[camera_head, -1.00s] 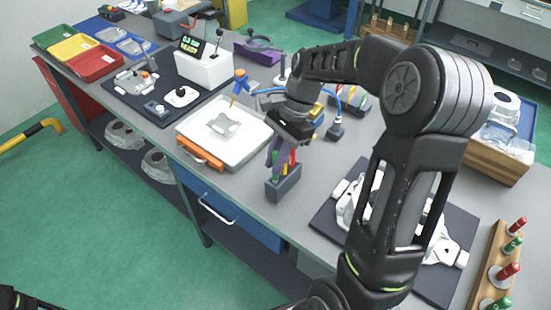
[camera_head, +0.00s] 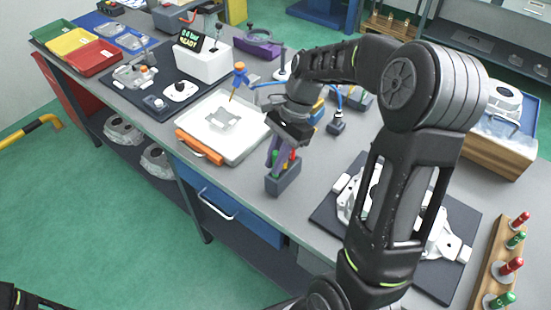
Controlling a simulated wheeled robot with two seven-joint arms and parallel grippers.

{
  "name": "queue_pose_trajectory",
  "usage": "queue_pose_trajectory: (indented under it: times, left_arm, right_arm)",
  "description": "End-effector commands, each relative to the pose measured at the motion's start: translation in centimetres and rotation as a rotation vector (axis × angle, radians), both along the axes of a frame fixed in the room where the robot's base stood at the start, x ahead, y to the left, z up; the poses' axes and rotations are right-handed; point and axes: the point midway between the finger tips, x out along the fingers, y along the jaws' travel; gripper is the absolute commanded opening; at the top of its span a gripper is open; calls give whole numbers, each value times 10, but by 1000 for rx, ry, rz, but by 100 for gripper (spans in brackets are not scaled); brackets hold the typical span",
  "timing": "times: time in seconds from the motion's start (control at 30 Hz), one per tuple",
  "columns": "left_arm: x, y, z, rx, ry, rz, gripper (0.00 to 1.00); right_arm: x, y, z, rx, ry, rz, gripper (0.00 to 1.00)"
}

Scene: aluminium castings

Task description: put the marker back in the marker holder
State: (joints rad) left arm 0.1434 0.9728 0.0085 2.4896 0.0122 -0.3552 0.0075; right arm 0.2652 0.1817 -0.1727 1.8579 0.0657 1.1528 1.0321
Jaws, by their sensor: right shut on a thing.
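The marker holder (camera_head: 284,183) is a small dark grey block near the table's front edge, left of my forearm. Upright markers with green and red parts show at its top. My right gripper (camera_head: 277,158) has purple fingers and points down just above the holder, among these markers. It is shut on a marker, which is mostly hidden by the fingers; I cannot tell its colour or whether its lower end is inside a slot. My left gripper is not in view; only a dark part of my left arm shows at the bottom left corner.
A white tray (camera_head: 252,149) with an orange tool (camera_head: 198,146) on its front edge lies just left of the holder. A dark mat with a white casting (camera_head: 447,247) lies to the right. A wooden rack (camera_head: 480,275) of red and green pegs stands farther right.

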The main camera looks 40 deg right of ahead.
Motion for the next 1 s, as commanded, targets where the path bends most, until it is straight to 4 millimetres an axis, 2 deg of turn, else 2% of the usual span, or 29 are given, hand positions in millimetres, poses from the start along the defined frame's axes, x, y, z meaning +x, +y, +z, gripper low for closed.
queue_pose_trajectory:
  times: [0.53, 0.57, 0.6, 0.87, 1.0]
  left_arm:
    - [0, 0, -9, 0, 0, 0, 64]
    - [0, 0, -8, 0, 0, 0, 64]
    - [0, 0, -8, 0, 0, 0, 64]
    - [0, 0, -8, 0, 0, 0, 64]
    - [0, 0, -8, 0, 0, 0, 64]
  right_arm:
    - [0, 0, -14, 1, 1, 0, 0]
    - [0, 0, -14, 0, 0, 0, 16]
    - [0, 0, -14, 0, 0, 0, 19]
    - [0, 0, -13, 0, 0, 0, 39]
    - [0, 0, -13, 0, 0, 0, 39]
